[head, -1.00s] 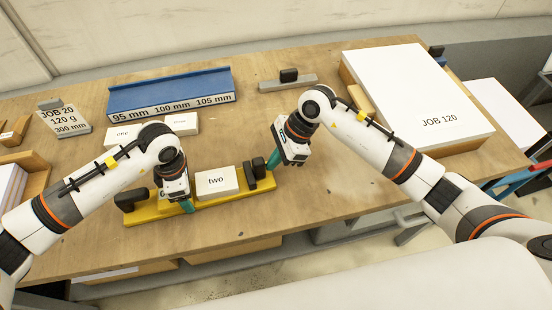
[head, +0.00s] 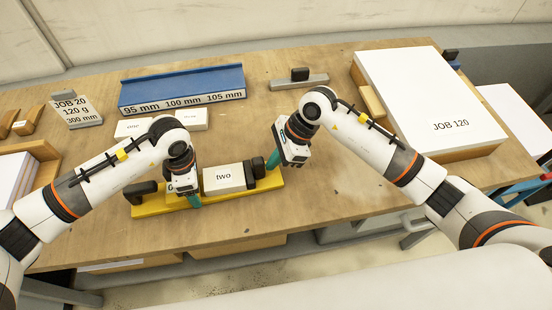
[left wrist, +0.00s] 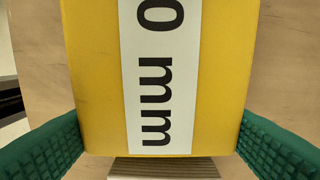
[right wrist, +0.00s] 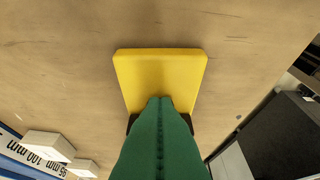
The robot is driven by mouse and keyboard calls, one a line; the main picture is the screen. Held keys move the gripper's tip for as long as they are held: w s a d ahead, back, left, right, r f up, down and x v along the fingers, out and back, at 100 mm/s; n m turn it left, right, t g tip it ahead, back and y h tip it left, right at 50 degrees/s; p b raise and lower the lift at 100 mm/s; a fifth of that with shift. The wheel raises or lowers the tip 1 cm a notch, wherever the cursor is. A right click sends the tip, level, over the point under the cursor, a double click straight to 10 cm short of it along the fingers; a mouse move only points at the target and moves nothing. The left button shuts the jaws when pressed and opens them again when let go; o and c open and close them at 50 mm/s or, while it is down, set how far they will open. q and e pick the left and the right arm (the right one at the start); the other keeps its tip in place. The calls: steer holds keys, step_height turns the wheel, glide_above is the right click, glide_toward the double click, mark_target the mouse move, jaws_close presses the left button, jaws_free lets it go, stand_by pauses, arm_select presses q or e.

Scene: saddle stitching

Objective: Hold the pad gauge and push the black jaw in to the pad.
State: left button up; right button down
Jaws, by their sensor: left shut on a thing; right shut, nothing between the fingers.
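The yellow pad gauge (head: 268,186) lies on the bench with a black block (head: 140,192) at its left end. The white pad marked "two" (head: 224,178) sits on it. The black jaw (head: 259,170) stands at the pad's right side; any gap looks very small. My left gripper (head: 193,200) is shut on the gauge body; the left wrist view shows its yellow top (left wrist: 95,80) between green fingers. My right gripper (head: 272,161) is shut and empty, its fingertips against or close to the jaw's right side. In the right wrist view the finger hides most of the jaw.
A blue rack (head: 180,90) marked 95, 100 and 105 mm stands behind, with two white pads (head: 191,120) before it. A grey bar with a black block (head: 300,78) lies farther back. A large white JOB 120 stack (head: 430,90) fills the right. Bench right of the gauge is clear.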

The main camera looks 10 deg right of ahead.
arm_select(q)
steer(key=shift+d, duration=0.15)
arm_select(e)
steer(key=shift+s+a, duration=0.15)
steer(key=shift+a, duration=0.75)
arm_select(q)
steer(key=shift+s+d+r, duration=0.1)
steer(key=shift+d, duration=0.15)
arm_select(e)
steer(key=shift+s+a, duration=0.1)
steer(key=shift+a, duration=0.25)
steer(key=shift+d, duration=0.1)
arm_select(q)
steer(key=shift+a, duration=0.2)
arm_select(e)
steer(key=shift+w+d+r, duration=0.1)
steer(key=shift+d+r, duration=0.2)
steer(key=shift+d, duration=0.4)
steer(key=shift+w+d+r, duration=0.1)
steer(key=shift+d+r, duration=0.25)
steer(key=shift+d, duration=0.35)
steer(key=shift+w+d+r, duration=0.1)
steer(key=shift+d+r, duration=0.2)
steer(key=shift+d, duration=0.5)
arm_select(q)
steer(key=shift+a, duration=0.1)
steer(key=o, duration=1.5)
